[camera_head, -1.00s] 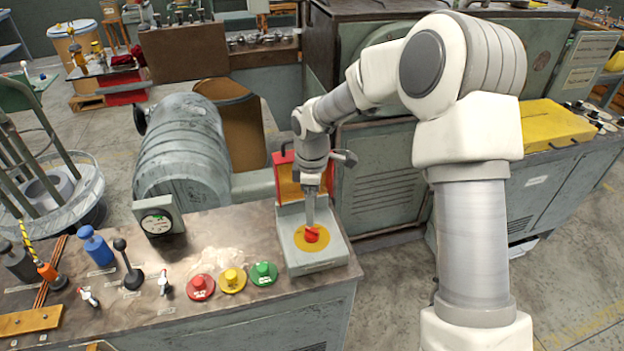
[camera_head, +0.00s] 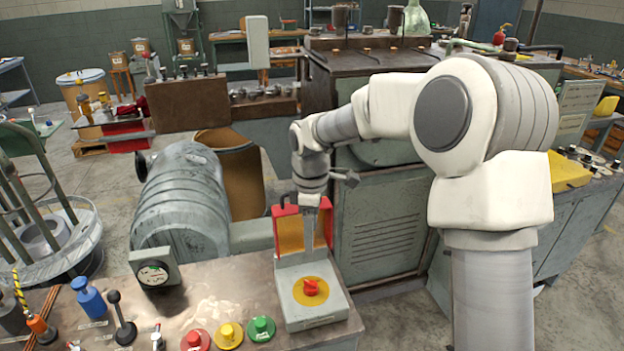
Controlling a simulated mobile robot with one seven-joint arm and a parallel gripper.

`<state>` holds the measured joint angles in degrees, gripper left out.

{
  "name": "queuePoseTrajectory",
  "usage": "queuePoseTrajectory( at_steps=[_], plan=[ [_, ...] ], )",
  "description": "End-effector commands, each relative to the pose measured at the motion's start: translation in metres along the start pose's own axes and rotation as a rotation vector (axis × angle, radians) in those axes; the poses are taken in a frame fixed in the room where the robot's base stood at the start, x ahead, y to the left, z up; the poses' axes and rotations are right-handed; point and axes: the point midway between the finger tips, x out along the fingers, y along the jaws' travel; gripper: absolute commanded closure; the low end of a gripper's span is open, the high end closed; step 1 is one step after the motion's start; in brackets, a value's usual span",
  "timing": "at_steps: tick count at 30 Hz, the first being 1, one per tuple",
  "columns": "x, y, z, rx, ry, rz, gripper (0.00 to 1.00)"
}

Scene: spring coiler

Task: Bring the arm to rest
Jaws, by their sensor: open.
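My one arm reaches in from the right and bends down over the bench. My gripper (camera_head: 309,238) points down, open and empty, above and slightly behind a red knob (camera_head: 311,287). The knob sits on a yellow disc (camera_head: 324,296) on a grey switch box (camera_head: 300,319). The knob is in full view, and the fingers look clear of it. The box's red-edged cover (camera_head: 286,232) with a yellow inside stands raised behind it, partly hidden by my gripper. The fine gap between the fingers is too small to make out.
Red (camera_head: 195,340), yellow (camera_head: 229,335) and green (camera_head: 262,329) buttons, a gauge (camera_head: 154,273) and a black lever (camera_head: 122,325) stand on the bench left of the box. A grey cylinder (camera_head: 182,205) and a green cabinet (camera_head: 378,230) lie behind.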

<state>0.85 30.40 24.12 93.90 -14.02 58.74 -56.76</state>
Motion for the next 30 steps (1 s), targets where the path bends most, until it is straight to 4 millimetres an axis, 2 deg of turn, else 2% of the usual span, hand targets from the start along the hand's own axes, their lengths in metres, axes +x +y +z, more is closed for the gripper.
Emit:
queuePoseTrajectory(
  at_steps=[5, 11, 15, 21, 30],
  plan=[
    [-0.013, -0.006, 0.008, 0.045, -0.008, 0.021, 0.21],
    [-0.057, -0.031, 0.038, 0.233, -0.023, 0.101, 0.21],
    [-0.086, -0.057, 0.063, 0.399, -0.017, 0.161, 0.21],
    [-0.119, -0.097, 0.096, 0.643, 0.023, 0.241, 0.21],
    [-0.146, -0.166, 0.139, 1.014, 0.15, 0.333, 0.21]
  ],
)
